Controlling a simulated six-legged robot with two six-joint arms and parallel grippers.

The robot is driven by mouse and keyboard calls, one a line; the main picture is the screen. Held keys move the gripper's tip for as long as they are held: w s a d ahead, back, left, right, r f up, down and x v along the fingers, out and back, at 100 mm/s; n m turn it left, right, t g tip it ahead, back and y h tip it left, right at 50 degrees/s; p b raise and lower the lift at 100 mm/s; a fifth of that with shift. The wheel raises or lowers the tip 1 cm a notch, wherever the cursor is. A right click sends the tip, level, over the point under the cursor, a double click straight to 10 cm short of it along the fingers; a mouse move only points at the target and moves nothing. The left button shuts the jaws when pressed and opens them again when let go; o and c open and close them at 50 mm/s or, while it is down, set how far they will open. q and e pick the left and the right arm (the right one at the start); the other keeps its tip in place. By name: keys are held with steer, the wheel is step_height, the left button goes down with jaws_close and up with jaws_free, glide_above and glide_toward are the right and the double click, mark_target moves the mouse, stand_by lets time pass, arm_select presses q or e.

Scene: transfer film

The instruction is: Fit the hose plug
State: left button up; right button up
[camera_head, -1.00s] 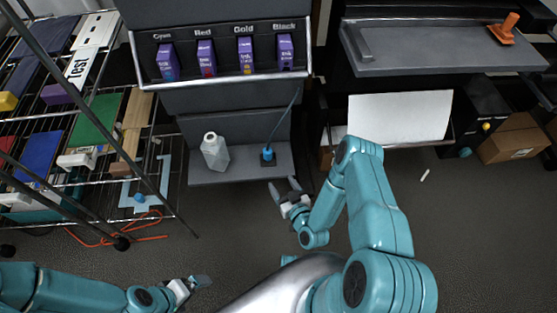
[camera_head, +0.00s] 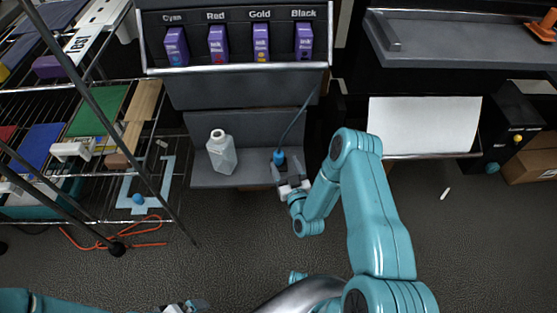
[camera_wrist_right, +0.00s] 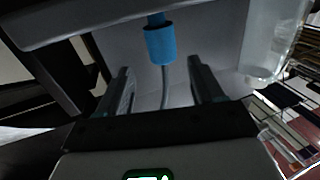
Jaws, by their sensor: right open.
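The blue hose plug (camera_head: 279,158) is on the grey shelf (camera_head: 205,179) below the ink cartridges, with a thin dark hose (camera_head: 296,124) rising from it. My right gripper (camera_head: 289,170) is open at the shelf's front edge, close to the plug. In the right wrist view the blue plug (camera_wrist_right: 160,45) shows between and beyond the open right gripper's fingers (camera_wrist_right: 163,82), with nothing held. A translucent white bottle (camera_head: 221,152) stands left of the plug; it also shows in the right wrist view (camera_wrist_right: 278,40). My left gripper (camera_head: 186,305) is partly cut off at the bottom edge.
Purple ink cartridges (camera_head: 218,44) sit in a row above the shelf. A wire rack (camera_head: 90,160) with coloured items stands left, with an orange cable (camera_head: 115,232) under it. A white sheet (camera_head: 424,125) lies right of my right arm. The dark floor in front is mostly clear.

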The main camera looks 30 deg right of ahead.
mark_target(280, 158)
steer(key=x, duration=0.3)
steer(key=b+x, duration=0.1)
steer(key=x, duration=0.2)
steer(key=shift+w+a+r, duration=0.1)
steer(key=shift+a, duration=0.1)
steer(key=c, duration=1.1)
